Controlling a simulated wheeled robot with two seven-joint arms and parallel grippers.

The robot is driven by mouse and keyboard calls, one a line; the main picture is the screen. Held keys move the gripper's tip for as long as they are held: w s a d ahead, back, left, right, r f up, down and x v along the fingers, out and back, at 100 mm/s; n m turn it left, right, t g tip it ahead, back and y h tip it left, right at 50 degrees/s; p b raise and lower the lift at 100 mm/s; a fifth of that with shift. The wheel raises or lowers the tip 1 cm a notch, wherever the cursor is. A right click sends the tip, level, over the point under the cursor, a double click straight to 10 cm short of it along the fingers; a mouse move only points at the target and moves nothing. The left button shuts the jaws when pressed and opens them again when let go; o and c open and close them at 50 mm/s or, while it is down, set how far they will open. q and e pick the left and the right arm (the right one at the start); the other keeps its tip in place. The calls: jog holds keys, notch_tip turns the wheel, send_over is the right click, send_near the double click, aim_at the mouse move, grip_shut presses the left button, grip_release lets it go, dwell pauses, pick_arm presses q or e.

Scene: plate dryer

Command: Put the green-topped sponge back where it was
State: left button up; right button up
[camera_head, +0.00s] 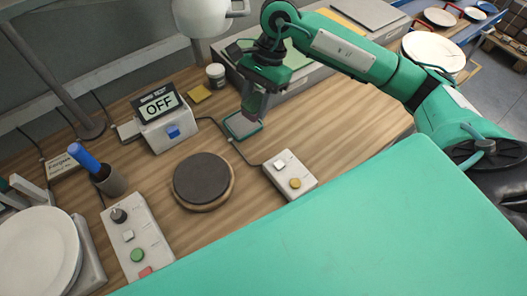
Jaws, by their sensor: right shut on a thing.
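My right gripper (250,103) reaches down from the upper right and is shut on a small block, which I take to be the green-topped sponge. The sponge is largely hidden by the fingers, and its green top cannot be made out clearly. Directly below the fingertips is a small square with a green edge (231,131), like a shallow tray, on the wooden table. Whether the held block touches it cannot be told. My left gripper is not in view.
A display reading OFF (160,105) stands left of the gripper, with a yellow square (198,93) and a small jar (216,76) behind. A round dark plate (202,178), a two-button box (290,174) and a knob box (137,236) stand nearer. Cables cross the table.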

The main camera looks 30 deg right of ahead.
aim_at(258, 151)
jog(key=m, duration=0.1)
jog(key=d+m+t+b, duration=0.1)
jog(key=m, duration=0.1)
jog(key=shift+w+m, duration=0.15)
jog(key=shift+m, duration=0.15)
jog(key=shift+w+d+r+m+t+b, duration=0.15)
jog(key=shift+d+m+t+b, duration=0.15)
jog(key=shift+m, duration=0.3)
jog(key=shift+s+d+r+m+t+b, duration=0.1)
jog(key=shift+d+m+t+b, duration=0.15)
jog(key=shift+m+t, duration=0.25)
jog(key=shift+r+m, duration=0.1)
jog(key=shift+m, duration=0.3)
jog(key=shift+f+m, duration=0.3)
jog(key=shift+f, duration=0.15)
notch_tip(258, 151, down, 19)
jog(key=p, duration=0.4)
